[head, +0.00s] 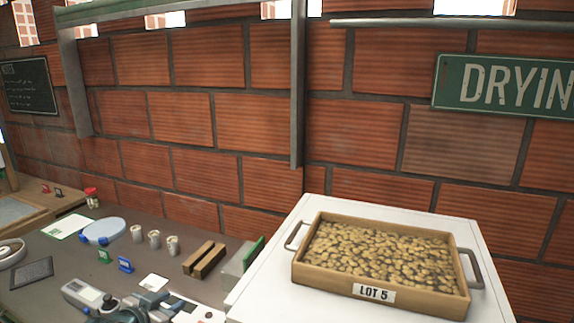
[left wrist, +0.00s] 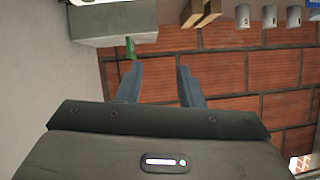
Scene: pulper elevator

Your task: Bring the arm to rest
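My left gripper (head: 150,303) shows at the bottom edge of the head view, low over the front of the dark bench. In the left wrist view its two blue-grey fingers (left wrist: 157,70) stand apart with nothing between them, so it is open and empty. The brick wall (left wrist: 220,72) shows beyond the fingers there. Most of the left arm is outside the head view. My right gripper is in neither view.
A wooden tray of beans labelled LOT 5 (head: 374,293) sits on a white stand (head: 265,270) at right. The bench (head: 60,260) holds several small cups (head: 155,240), wooden blocks (head: 205,260), a grey-white device (head: 85,295) and a blue-rimmed dish (head: 103,230).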

